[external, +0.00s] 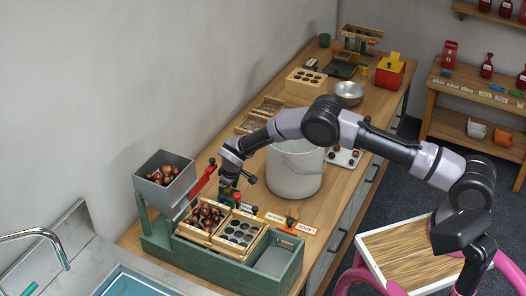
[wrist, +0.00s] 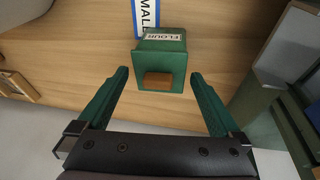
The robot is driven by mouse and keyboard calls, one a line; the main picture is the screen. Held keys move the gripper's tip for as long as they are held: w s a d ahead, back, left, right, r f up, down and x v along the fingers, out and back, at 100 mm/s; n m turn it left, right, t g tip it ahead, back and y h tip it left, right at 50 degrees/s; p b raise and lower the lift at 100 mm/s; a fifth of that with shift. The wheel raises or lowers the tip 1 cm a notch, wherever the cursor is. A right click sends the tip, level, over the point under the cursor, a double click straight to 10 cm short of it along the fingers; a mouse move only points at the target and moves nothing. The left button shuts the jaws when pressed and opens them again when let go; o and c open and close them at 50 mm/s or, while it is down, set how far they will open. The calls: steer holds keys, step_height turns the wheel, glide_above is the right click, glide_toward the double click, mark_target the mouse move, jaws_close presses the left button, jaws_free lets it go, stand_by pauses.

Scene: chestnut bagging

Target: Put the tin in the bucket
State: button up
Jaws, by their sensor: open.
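The tin, a green box with a white FLOUR label and a brown knob, stands on the wooden bench top in the wrist view (wrist: 172,50). My gripper (wrist: 158,78) is open, with one green finger on each side of the tin's near end and visible gaps between. In the external view my gripper (external: 229,192) is low over the bench behind the green sorting stand; the tin cannot be made out clearly there. The bucket, a large off-white pail (external: 293,177), stands on the bench to the right of my gripper. Its inside is mostly hidden by my arm.
The green stand (external: 160,238) with a grey hopper (external: 165,178) and wooden trays of chestnuts is close to my gripper. A blue-edged SMALL label (wrist: 146,14) lies by the tin. A metal bowl (external: 349,90) and a wooden block with holes (external: 306,82) stand farther back.

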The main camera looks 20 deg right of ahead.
jaws_close()
